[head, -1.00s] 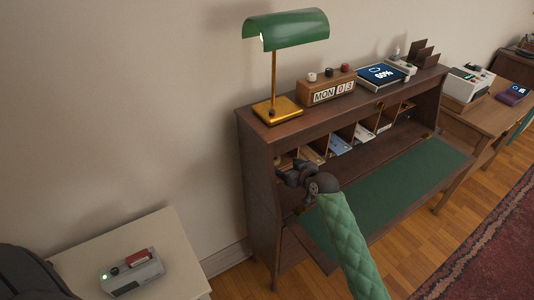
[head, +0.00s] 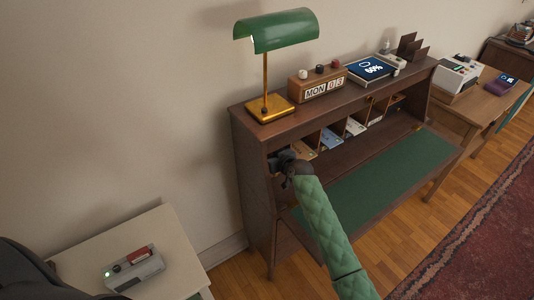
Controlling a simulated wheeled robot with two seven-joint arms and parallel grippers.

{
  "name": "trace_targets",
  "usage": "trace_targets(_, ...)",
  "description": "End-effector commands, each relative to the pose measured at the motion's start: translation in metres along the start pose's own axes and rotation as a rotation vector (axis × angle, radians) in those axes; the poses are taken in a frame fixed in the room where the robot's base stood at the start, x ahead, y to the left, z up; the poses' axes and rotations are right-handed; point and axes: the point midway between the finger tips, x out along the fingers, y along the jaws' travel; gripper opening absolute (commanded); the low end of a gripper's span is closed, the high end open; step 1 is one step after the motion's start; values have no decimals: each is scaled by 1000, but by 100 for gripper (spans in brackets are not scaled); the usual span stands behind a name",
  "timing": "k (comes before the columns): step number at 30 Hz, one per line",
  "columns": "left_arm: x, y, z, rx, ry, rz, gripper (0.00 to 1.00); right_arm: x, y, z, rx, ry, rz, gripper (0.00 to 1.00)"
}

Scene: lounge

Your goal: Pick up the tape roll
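No tape roll can be made out in the head view. My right arm, in a green quilted sleeve, reaches up from the bottom to the wooden writing desk (head: 250,165). My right gripper (head: 279,160) is dark and small, at the opening of the leftmost pigeonhole under the desk's top shelf. It covers most of that opening, so what lies inside is hidden. Its fingers are too dark to tell open from shut. My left gripper is out of view.
A green lamp (head: 277,30), a calendar block (head: 320,86) and a tablet (head: 372,69) stand on the desk top. Envelopes (head: 330,139) fill other pigeonholes. The green writing surface (head: 385,180) is bare. A white side table (head: 150,225) holds a grey device (head: 135,269).

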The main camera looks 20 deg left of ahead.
Motion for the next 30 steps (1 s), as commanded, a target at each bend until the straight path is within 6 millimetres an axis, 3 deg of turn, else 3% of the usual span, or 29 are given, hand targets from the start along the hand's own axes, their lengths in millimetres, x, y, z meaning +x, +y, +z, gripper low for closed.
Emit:
trace_targets(7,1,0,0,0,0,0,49,1,0,0,0,0,0,72)
trace_targets(14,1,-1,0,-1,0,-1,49,0,0,1,0,0,0,27)
trace_targets(30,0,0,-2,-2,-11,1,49,-2,0,-6,-1,1,0,26)
